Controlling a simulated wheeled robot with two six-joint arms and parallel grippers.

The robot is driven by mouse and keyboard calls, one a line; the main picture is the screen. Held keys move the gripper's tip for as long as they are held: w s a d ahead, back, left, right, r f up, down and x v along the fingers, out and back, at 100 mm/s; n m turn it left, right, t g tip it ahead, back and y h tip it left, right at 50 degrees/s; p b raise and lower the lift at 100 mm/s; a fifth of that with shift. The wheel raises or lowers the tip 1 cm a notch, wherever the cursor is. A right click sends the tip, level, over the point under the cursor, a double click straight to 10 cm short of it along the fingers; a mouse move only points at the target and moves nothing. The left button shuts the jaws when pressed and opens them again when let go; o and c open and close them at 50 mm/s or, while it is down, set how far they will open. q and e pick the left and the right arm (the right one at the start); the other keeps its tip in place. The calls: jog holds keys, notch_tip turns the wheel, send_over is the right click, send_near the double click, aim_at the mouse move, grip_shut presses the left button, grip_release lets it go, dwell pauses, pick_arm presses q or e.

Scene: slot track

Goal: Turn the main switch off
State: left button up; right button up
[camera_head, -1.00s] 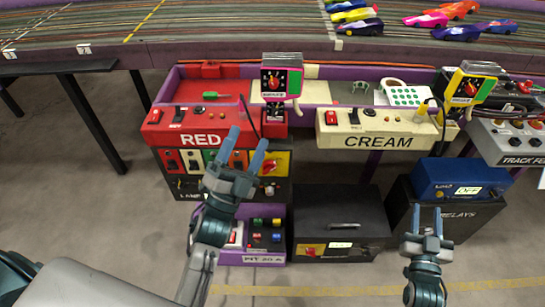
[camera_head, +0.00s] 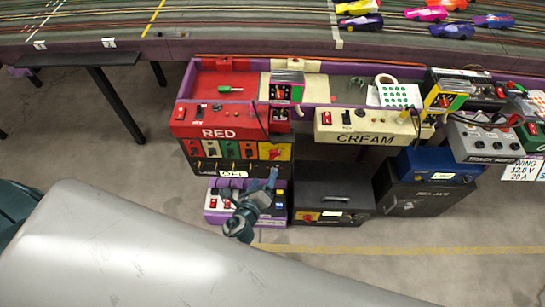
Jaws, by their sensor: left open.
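One plate (camera_head: 273,151) is on the right of the lamp panel under the red RED box (camera_head: 222,133). I cannot tell which is meant, nor read either knob's position. My left gripper (camera_head: 252,184) is open, in front of the purple floor box (camera_head: 218,217) with red and other coloured buttons, and hides part of it. It is left of the case and its plate. My right gripper is out of view.
A cream CREAM box (camera_head: 365,138) is right of the red one. A blue box (camera_head: 435,165) sits on a dark cabinet (camera_head: 412,200). The slot track (camera_head: 250,35) with toy cars runs along the back. Grey floor (camera_head: 480,220) is clear at front right.

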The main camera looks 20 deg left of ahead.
aim_at(274, 158)
pick_arm(q)
jog(key=b+x, duration=0.1)
jog(key=x, duration=0.8)
jog(key=shift+s, duration=0.1)
jog(key=shift+w+f, duration=0.1)
jog(key=shift+w, duration=0.4)
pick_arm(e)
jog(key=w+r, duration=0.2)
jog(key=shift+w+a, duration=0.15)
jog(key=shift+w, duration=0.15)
pick_arm(q)
jog(key=c, duration=1)
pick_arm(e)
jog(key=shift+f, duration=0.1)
